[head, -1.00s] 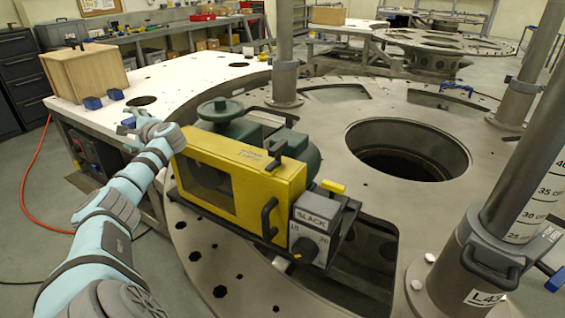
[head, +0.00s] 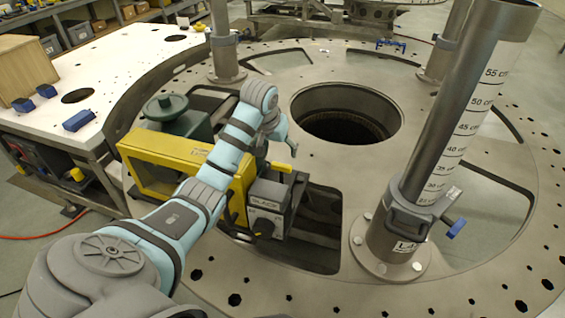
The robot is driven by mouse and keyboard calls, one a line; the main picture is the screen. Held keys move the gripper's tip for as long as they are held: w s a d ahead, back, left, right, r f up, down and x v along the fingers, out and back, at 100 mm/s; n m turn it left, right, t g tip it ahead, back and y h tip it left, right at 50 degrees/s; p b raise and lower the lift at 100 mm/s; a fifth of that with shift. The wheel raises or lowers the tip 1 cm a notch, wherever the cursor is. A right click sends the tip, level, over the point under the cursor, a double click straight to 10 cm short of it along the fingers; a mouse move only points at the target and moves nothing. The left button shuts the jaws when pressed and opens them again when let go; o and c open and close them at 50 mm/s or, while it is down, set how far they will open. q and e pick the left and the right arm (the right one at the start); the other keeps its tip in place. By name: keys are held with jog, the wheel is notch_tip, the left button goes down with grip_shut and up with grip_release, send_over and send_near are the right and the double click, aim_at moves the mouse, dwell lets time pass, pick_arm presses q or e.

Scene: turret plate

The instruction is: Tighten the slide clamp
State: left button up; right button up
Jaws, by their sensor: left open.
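A grey collar (head: 408,215) with a side handle sits low on the thick column (head: 425,150) at the right. The column carries a centimetre scale. A blue knob (head: 456,228) sticks out from the collar's right side; it looks like the slide clamp's knob, and I cannot tell how tight it is. My left gripper (head: 283,142) is open and empty, above the plate between the yellow machine and the large round hole. It is well left of the collar and touches nothing that I can see. My arm hides part of the machine. My right gripper is out of view.
The yellow machine (head: 150,180) with its grey SLACK dial box (head: 266,205) stands under my left arm. Another column (head: 223,45) rises at the back. The turret plate (head: 330,170) is clear between the hole and the collar.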

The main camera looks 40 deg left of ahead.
aim_at(281, 165)
pick_arm(q)
jog(key=x, duration=1)
jog(key=shift+w+f, duration=0.1)
jog(key=shift+f, duration=0.05)
jog(key=shift+c, duration=0.4)
jog(key=c, duration=1.1)
jog(key=shift+m+h, duration=0.3)
jog(key=shift+m, duration=0.4)
jog(key=o, duration=1.2)
jog(key=v, duration=1.2)
